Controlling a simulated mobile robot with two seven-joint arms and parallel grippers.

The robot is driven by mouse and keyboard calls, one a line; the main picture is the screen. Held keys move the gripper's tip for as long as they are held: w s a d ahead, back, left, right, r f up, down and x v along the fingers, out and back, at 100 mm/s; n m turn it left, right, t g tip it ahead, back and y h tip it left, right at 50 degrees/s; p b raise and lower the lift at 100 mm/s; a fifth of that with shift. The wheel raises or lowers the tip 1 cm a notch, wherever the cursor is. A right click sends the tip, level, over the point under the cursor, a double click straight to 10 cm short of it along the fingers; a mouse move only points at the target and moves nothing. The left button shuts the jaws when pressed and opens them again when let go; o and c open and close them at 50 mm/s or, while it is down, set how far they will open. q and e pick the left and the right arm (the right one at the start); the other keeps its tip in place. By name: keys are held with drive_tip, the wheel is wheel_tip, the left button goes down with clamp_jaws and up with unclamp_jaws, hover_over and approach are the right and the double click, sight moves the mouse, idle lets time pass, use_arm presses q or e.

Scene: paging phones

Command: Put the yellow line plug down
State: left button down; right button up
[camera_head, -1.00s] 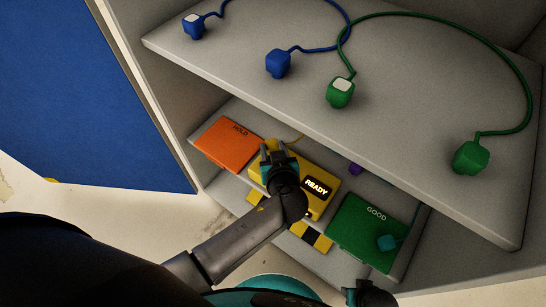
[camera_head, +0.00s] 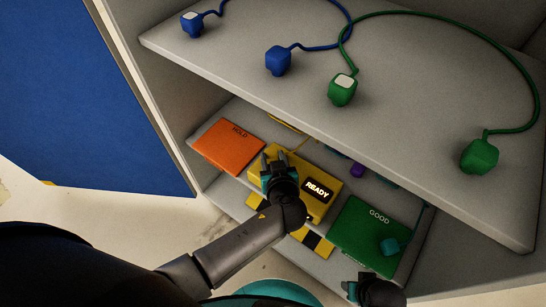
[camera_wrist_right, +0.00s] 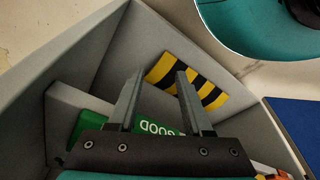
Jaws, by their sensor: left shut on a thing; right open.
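My left gripper (camera_head: 275,155) is shut, over the yellow box (camera_head: 325,204) with the lit READY label. The yellow line plug it holds is mostly hidden by the fingers; I cannot tell whether it touches the box. A piece of yellow cord (camera_head: 287,127) shows just behind the gripper, at the upper shelf's edge. My right gripper (camera_wrist_right: 158,75) is open and empty in the right wrist view. In the head view its wrist shows at the bottom right, below the green GOOD panel.
An orange HOLD panel (camera_head: 229,147) lies left of the yellow box. Blue and green corded plugs stand on the upper shelf (camera_head: 400,120), which overhangs. A black-yellow striped strip (camera_head: 312,243) lies in front.

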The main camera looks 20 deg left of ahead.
use_arm(q)
drive_tip(key=shift+f, duration=0.15)
use_arm(e)
drive_tip(key=shift+r, duration=0.15)
use_arm(q)
drive_tip(key=c, duration=0.7)
unclamp_jaws()
drive_tip(key=shift+c, duration=0.2)
drive_tip(key=o, duration=0.3)
use_arm(e)
drive_tip(key=shift+w+a+r, duration=0.1)
drive_tip(key=shift+r, duration=0.1)
